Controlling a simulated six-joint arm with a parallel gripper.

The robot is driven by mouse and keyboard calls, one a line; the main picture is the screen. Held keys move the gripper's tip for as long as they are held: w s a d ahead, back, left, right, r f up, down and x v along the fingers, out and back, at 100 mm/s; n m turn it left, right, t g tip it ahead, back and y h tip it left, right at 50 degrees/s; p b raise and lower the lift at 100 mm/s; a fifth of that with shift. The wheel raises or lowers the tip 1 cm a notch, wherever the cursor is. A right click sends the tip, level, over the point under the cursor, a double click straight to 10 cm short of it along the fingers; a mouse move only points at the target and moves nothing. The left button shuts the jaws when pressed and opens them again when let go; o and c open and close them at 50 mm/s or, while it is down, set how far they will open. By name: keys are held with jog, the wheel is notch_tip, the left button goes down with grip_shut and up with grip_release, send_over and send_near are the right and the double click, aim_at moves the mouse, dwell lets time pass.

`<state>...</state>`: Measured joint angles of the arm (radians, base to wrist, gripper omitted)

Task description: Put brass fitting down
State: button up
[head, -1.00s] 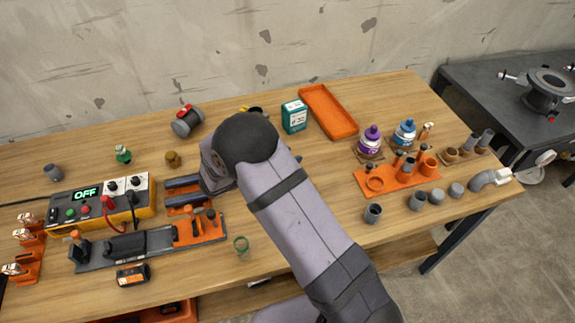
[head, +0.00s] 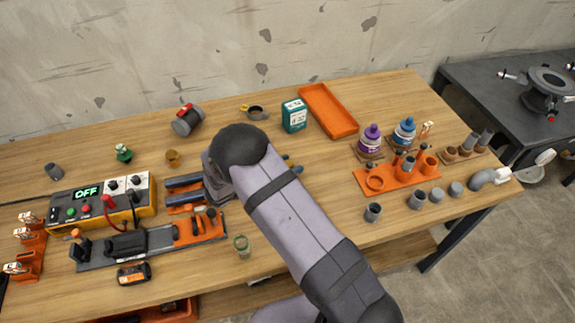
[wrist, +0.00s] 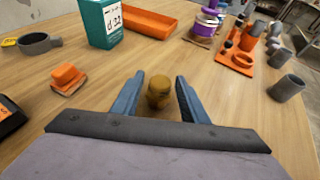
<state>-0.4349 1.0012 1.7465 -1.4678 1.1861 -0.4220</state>
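The brass fitting (wrist: 158,93) is in the wrist view, standing between the two blue fingers of my gripper (wrist: 159,76). A gap shows on each side of it, so the fingers are open around it and not pressing on it. It appears to rest on the wooden table.
A green box (head: 294,116) and an orange tray (head: 328,111) stand at the back. An orange block (wrist: 68,77) lies left of my gripper. An orange rack (head: 398,177), bottles and grey pipe pieces (head: 373,212) are to the right. Table between is clear.

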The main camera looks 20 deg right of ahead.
jog(key=shift+o, duration=0.2)
jog(key=shift+r, duration=0.1)
